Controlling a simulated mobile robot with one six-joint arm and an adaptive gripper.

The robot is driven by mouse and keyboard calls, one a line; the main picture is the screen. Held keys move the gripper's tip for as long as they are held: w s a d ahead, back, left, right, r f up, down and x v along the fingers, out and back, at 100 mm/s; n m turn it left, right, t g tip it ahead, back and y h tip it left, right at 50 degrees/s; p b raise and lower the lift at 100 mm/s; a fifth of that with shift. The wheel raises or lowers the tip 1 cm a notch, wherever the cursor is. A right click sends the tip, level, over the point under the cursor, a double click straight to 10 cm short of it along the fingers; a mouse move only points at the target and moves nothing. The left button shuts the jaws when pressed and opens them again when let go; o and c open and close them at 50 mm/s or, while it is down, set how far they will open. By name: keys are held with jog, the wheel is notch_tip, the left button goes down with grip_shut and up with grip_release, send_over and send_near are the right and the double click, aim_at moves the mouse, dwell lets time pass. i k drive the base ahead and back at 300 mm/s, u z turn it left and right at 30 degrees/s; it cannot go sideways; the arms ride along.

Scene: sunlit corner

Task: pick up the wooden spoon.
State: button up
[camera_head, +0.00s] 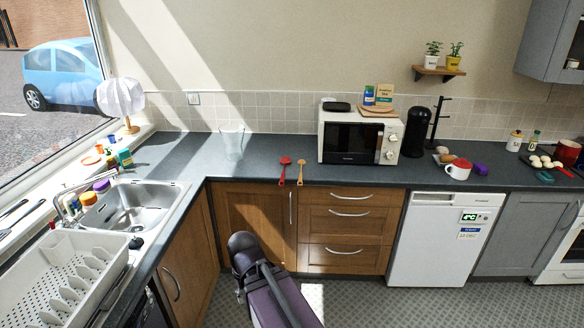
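The wooden spoon (301,164) lies on the dark countertop (262,172) near its front edge, left of the microwave. Its handle end points towards the front and reaches the edge. A red utensil (285,162) with a round head lies just to its left, close beside it, with its handle also towards the front edge. Part of my arm shows low in the middle, in front of the wooden cabinets. My gripper is not in view.
A white microwave (354,139) stands right of the spoon. A clear glass vessel (232,142) stands to the left, with bare counter between. The sink (140,206) and a white dish rack (57,265) are at the left. A white mug (458,170) stands far right of the microwave.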

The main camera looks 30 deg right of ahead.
aim_at(301, 162)
jog(key=i, duration=0.8)
jog(key=z, duration=0.6)
jog(key=i, duration=0.7)
jog(key=z, duration=0.45)
